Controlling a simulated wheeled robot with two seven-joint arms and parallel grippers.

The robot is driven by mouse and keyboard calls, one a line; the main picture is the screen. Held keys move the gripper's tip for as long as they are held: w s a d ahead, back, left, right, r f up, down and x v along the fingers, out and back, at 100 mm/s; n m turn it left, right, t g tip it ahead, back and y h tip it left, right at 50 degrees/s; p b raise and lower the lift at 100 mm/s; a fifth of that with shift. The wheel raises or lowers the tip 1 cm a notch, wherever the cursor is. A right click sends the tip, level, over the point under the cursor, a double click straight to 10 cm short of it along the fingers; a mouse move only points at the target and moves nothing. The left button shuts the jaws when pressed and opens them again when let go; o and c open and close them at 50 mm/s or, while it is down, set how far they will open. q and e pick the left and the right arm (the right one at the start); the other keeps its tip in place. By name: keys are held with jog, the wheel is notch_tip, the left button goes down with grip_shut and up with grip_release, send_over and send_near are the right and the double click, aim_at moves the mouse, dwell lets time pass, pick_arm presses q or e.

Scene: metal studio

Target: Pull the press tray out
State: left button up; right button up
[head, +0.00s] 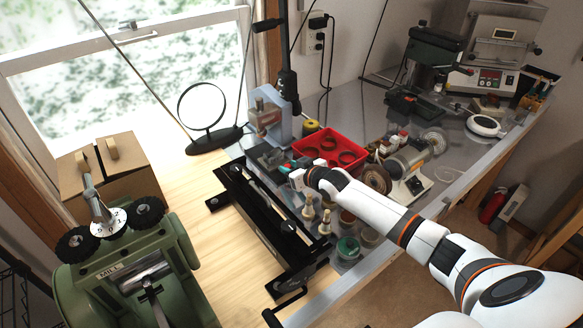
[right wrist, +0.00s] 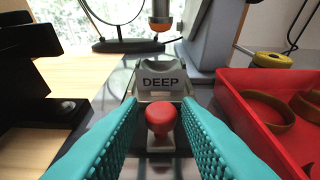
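The press (head: 268,112) is blue-grey and stands at the back left of the metal bench; its column (right wrist: 208,40) shows in the right wrist view. The grey press tray (right wrist: 160,88), marked "DEEP", lies low at the press, with a round red knob (right wrist: 161,118) at its near end. My right gripper (head: 281,168) is at the tray's near side. In the right wrist view, its teal fingers (right wrist: 160,125) stand open on both sides of the knob, with a gap visible on each side. The head view hides the knob. My left gripper is not in view.
A red bin (head: 332,150) with rings stands close right of the tray. A black frame (head: 272,220) lies on the left. Wooden stamps (head: 308,208), a grinder (head: 410,160) and a round mirror (head: 202,106) stand nearby. A green mill (head: 130,260) is at front left.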

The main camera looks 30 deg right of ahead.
jog(key=shift+o, duration=0.8)
jog(key=shift+s+d, duration=0.1)
jog(key=shift+s, duration=0.2)
jog(key=shift+s+r, duration=0.1)
jog(key=shift+s, duration=0.2)
jog(key=b+v, duration=0.1)
jog(key=v, duration=0.8)
jog(key=shift+s+d, duration=0.1)
jog(key=shift+s, duration=0.3)
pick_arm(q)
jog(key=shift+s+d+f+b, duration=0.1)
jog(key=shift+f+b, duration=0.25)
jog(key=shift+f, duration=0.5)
pick_arm(e)
jog(key=shift+s+d+r, duration=0.1)
jog(key=shift+s+r, duration=0.35)
jog(key=shift+s, duration=0.15)
